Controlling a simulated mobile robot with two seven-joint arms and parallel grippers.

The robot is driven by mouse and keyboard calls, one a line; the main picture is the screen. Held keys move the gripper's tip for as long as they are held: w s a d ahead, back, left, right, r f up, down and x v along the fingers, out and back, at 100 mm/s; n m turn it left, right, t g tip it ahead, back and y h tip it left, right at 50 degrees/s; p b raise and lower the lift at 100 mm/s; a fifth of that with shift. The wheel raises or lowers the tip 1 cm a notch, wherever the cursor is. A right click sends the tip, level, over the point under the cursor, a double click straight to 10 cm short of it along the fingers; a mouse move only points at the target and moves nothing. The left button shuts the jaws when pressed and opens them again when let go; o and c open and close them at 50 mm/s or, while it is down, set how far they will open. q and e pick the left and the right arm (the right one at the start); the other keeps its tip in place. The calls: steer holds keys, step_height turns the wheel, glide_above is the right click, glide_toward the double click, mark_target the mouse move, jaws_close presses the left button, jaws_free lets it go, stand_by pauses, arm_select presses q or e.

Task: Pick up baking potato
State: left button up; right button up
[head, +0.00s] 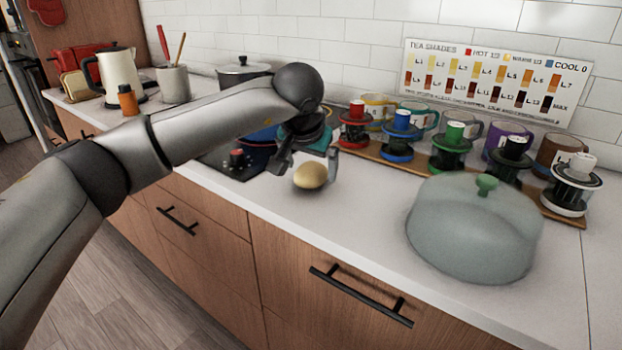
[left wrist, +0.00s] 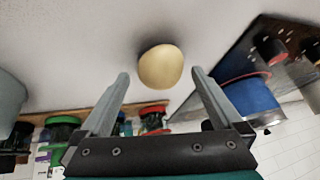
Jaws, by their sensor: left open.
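The baking potato (head: 310,176) is a pale yellow, rounded lump on the white counter, near the counter's front edge in the head view. My left gripper (head: 308,162) is just above and behind it, its fingers on either side in that view. In the left wrist view the potato (left wrist: 160,67) lies beyond the fingertips, centred between them. The two fingers of the left gripper (left wrist: 160,80) are spread wide with nothing between them. My right gripper is not in view.
A glass dome (head: 470,228) with a green knob stands to the right. A wooden board (head: 400,158) with several mugs and colored jars runs along the back. A stove (head: 235,165) with a blue pot (left wrist: 250,95) is beside the potato. Counter between potato and dome is clear.

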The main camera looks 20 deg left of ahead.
arm_select(q)
steer(key=shift+x, duration=0.9)
steer(key=shift+c, duration=0.2)
steer(key=c, duration=1.4)
steer(key=shift+c, duration=0.2)
steer(key=shift+r, duration=0.1)
